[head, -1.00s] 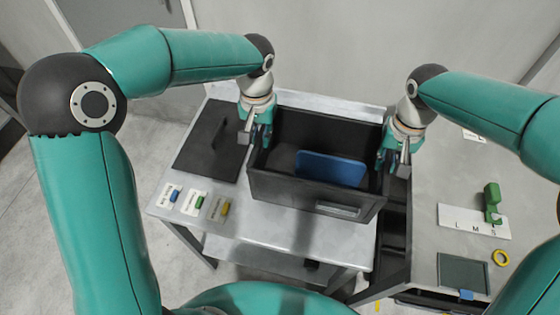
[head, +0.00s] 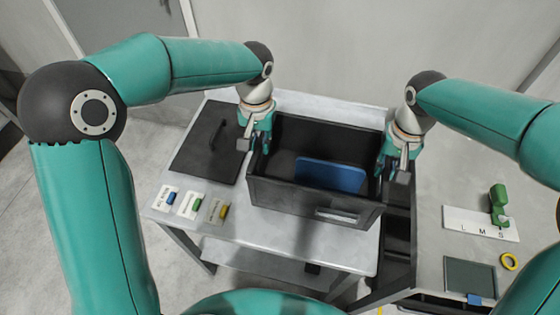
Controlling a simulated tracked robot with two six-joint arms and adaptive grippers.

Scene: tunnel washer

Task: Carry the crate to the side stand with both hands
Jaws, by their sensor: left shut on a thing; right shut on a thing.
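The black open crate (head: 283,192) is over the light grey stand (head: 300,238), with a blue panel-like item (head: 331,175) inside. I cannot tell whether its bottom touches the stand top or hangs just above. My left gripper (head: 254,140) is shut on the crate's left side wall near the back. My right gripper (head: 394,166) is shut on its right side wall. The fingertips are partly hidden by the gripper bodies. The crate looks about level, and its right end reaches the stand's right edge.
A black panel with a handle (head: 208,150) lies left of the crate. Blue, green and yellow labelled pieces (head: 195,203) line the front left. A second grey table (head: 430,235) at right holds a green tool (head: 499,203), a yellow ring (head: 509,261) and a dark pad (head: 470,276).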

